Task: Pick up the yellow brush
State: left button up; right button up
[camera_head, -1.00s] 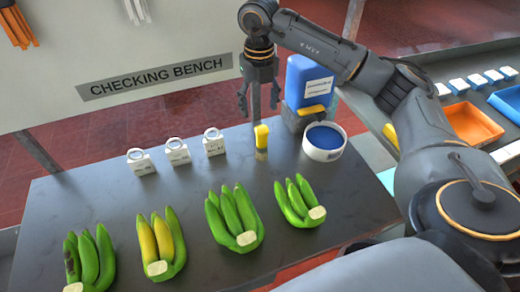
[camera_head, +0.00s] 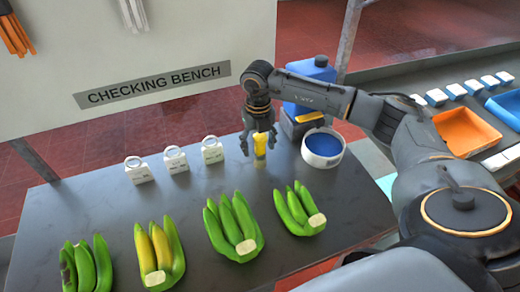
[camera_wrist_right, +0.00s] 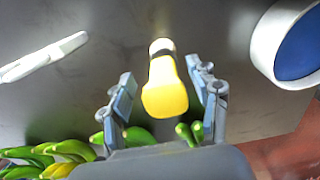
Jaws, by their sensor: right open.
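The yellow brush (camera_head: 260,147) stands upright on the dark bench, left of a round white tub. In the right wrist view the yellow brush (camera_wrist_right: 165,88) shows its rounded yellow handle, with a pale and dark part at its far end. My right gripper (camera_head: 259,150) is lowered around the upper part of the brush. Its fingers (camera_wrist_right: 165,100) are open, one on each side of the handle, with gaps visible on both sides. My left gripper is not in any view.
The white tub (camera_head: 336,150) with blue contents is close on the right. A blue container (camera_head: 318,72) stands behind. White ringed tags (camera_head: 175,162) stand to the left. Several banana bunches (camera_head: 233,228) line the front of the bench (camera_head: 110,205). An orange tray (camera_head: 468,132) lies at right.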

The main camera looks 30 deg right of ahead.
aim_at(260, 152)
jog(key=f, duration=0.2)
jog(key=f+p, duration=0.1)
jog(key=shift+s+d+f, duration=0.1)
jog(key=shift+d+f, duration=0.15)
jog(key=shift+f, duration=0.2)
grip_shut()
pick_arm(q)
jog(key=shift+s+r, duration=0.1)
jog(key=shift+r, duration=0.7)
pick_arm(e)
jog(key=shift+r, duration=0.15)
jog(key=shift+r, duration=0.7)
pick_arm(q)
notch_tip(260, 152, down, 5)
jog(key=b, duration=0.5)
pick_arm(e)
jog(key=s+a+r, duration=0.3)
jog(key=s+r, duration=0.8)
jog(key=s, duration=0.2)
jog(key=shift+s+a+r, duration=0.15)
jog(key=shift+s+r, duration=0.05)
jog(key=shift+s, duration=0.05)
